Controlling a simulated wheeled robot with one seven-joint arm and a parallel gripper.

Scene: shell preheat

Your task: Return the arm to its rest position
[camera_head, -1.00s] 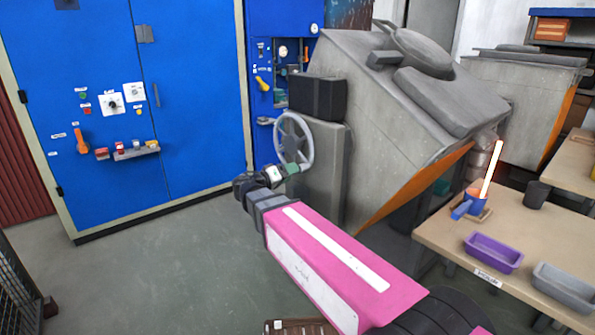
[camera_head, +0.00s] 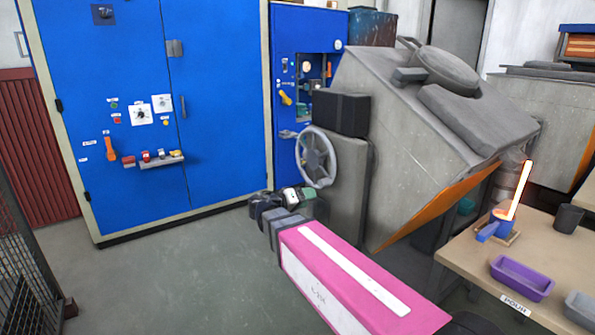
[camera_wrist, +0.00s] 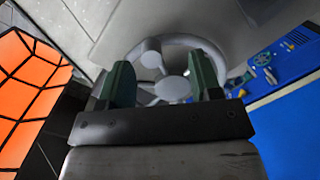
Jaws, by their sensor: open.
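My arm, with a pink forearm cover (camera_head: 350,275), reaches from the lower right toward the grey furnace. My gripper (camera_head: 308,202) is at its end, just below the furnace's handwheel (camera_head: 316,157) in the head view. In the wrist view, the two dark green fingers (camera_wrist: 160,68) stand apart with nothing between them. The grey handwheel (camera_wrist: 172,88) shows beyond and between them. I cannot tell how far the fingers are from the wheel.
The tilted grey furnace (camera_head: 425,140) stands close beyond the arm. A blue cabinet (camera_head: 225,110) with switches is at the left. A bench (camera_head: 470,255) with a blue cup (camera_head: 502,222), glowing stick and purple tray (camera_head: 522,278) is at the right. The floor (camera_head: 190,280) at left is clear.

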